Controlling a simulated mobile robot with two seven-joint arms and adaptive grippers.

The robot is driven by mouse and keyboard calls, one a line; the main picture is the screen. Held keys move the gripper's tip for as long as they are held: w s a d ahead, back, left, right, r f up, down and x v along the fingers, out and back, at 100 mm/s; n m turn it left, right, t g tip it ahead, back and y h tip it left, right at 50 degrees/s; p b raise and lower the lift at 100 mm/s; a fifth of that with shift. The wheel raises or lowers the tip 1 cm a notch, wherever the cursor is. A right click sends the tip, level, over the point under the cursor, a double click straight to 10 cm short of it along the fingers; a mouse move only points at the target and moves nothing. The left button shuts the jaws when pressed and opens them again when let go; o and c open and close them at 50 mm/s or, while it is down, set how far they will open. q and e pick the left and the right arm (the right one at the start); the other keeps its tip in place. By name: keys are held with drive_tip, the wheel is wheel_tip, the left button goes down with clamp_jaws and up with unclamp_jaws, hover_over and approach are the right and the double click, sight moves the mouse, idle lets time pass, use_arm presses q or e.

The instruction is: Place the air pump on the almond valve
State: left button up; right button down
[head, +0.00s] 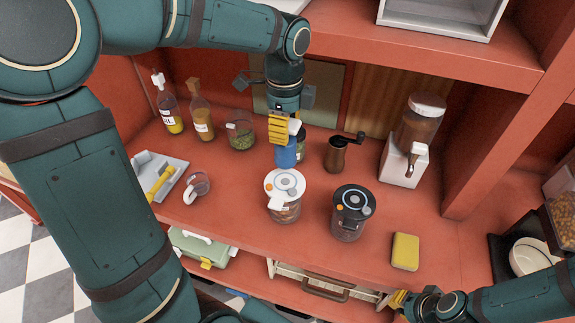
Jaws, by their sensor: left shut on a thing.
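My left gripper (282,132) points down above the shelf, its yellow fingers shut on the blue air pump (285,156), which hangs upright. The pump is just behind and above a clear canister with a white lid (284,186); I cannot tell whether they touch. A second clear canister with a black lid (353,203) stands to the right. Both lids carry a round valve and a small orange mark. Their contents are brownish; I cannot tell which holds almonds. My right gripper (398,299) is low at the front edge, and its finger opening is unclear.
A green-filled jar (241,132), two bottles (201,115), a pepper mill (337,152) and a dispenser (402,150) stand behind. A glass mug (197,186) is at left, a yellow sponge (405,251) at right. An upper shelf (430,50) overhangs the back.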

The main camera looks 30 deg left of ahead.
sight(285, 152)
use_arm(q)
wheel_tip(285, 152, down, 8)
drive_tip(key=shift+w+a+r, duration=0.1)
drive_tip(key=shift+r, duration=0.15)
drive_tip(key=shift+f+b, duration=0.15)
drive_tip(key=shift+b, duration=0.2)
drive_tip(key=o, duration=1.3)
drive_tip(key=shift+c, duration=0.2)
drive_tip(key=shift+r, duration=0.3)
wheel_tip(285, 152, up, 12)
drive_tip(key=shift+f+p, duration=0.1)
drive_tip(key=shift+p, duration=0.55)
